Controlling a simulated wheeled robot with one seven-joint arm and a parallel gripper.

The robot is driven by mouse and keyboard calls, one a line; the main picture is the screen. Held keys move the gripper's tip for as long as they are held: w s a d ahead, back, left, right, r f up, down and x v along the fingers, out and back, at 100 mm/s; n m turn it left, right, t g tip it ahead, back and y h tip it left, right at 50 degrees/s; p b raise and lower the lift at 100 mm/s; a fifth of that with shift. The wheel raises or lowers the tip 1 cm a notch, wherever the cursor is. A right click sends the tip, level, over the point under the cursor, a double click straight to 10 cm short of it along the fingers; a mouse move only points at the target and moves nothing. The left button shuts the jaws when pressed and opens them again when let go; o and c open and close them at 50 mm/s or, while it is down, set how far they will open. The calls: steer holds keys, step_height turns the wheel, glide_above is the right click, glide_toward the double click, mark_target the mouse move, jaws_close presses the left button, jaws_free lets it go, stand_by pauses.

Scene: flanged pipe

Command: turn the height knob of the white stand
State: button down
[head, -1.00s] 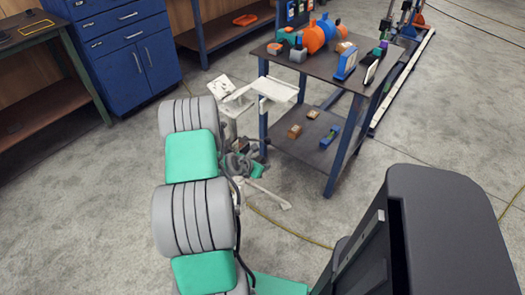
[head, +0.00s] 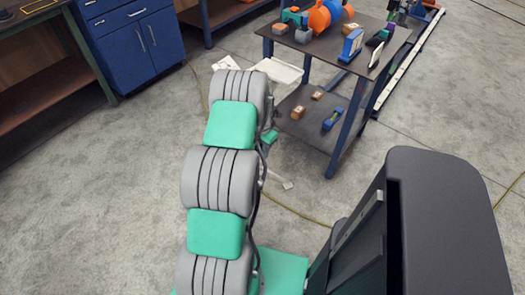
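The white stand is mostly hidden behind my arm in the head view. Its pale flat top (head: 280,70) shows to the right of my arm's upper end, close to the left side of the work table. A pale piece of its foot (head: 284,183) shows on the floor just right of my arm. The height knob is not visible. My gripper is hidden behind my own arm, so its distance from the knob and its opening cannot be seen.
A dark-topped table (head: 345,45) with blue legs stands right of the stand, with coloured parts on top and small blocks on its lower shelf (head: 315,118). A blue cabinet (head: 135,40) stands at the back left. A yellow cable (head: 295,210) lies on the floor. The left floor is open.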

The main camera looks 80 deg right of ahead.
mark_target(261, 146)
steer(key=shift+a+f+y, duration=0.2)
steer(key=shift+a+y, duration=0.1)
steer(key=shift+y, duration=0.2)
steer(key=c, duration=1.4)
jaws_free()
steer(key=shift+d, duration=0.1)
steer(key=shift+o, duration=1.2)
steer(key=shift+r, duration=0.1)
steer(key=shift+d+r, duration=0.1)
steer(key=shift+r, duration=0.15)
step_height(261, 146, up, 3)
steer(key=shift+f, duration=0.1)
steer(key=a+r, duration=0.2)
steer(key=r, duration=0.1)
steer(key=s+a+r, duration=0.1)
steer(key=a+r, duration=0.1)
steer(key=s+a+r, duration=0.2)
steer(key=a+r, duration=0.2)
steer(key=a, duration=0.5)
steer(key=shift+s+a+r+p, duration=0.15)
steer(key=shift+a+r+p, duration=0.15)
steer(key=shift+a+r, duration=0.1)
